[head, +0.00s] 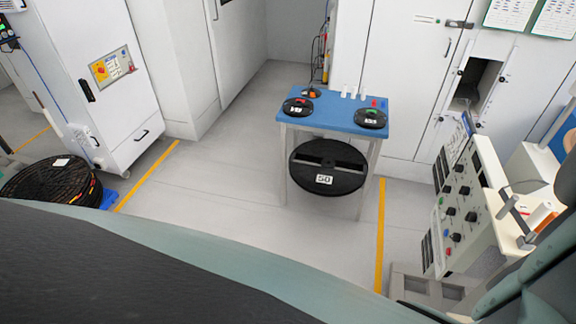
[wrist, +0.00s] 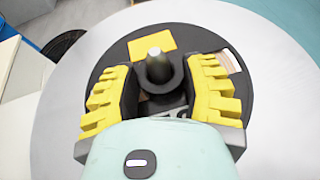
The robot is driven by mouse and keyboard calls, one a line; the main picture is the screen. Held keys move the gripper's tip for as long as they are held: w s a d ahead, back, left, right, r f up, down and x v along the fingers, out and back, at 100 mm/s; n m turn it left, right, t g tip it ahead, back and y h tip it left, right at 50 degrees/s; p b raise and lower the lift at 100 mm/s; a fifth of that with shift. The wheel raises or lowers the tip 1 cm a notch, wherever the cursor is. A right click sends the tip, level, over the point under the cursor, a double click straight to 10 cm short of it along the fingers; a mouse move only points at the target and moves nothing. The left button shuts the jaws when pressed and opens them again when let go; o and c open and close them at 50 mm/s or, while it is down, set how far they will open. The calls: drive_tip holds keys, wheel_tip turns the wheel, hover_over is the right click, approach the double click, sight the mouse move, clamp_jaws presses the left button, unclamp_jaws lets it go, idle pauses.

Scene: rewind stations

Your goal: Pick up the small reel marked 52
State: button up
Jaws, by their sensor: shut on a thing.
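In the wrist view my gripper (wrist: 158,88), with ridged yellow finger pads, is shut on the raised black hub of a small black reel (wrist: 194,40). A pale metal pin stands up in the middle of the hub. The reel lies over a pale round surface (wrist: 58,115); I cannot tell whether it touches it. The reel has a yellow patch and a pale label at its right rim; I cannot read a number on it. My gripper does not show in the head view.
In the head view a blue-topped table (head: 333,104) carries two small black reels, left (head: 298,107) and right (head: 370,118), with unreadable labels. A large reel marked 50 (head: 328,160) sits below. A control panel (head: 462,200) stands at right. Floor in front is clear.

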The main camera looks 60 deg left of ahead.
clamp_jaws()
drive_tip(key=shift+r, duration=0.1)
idle(0.3)
wheel_tip(320, 180, up, 10)
idle(0.8)
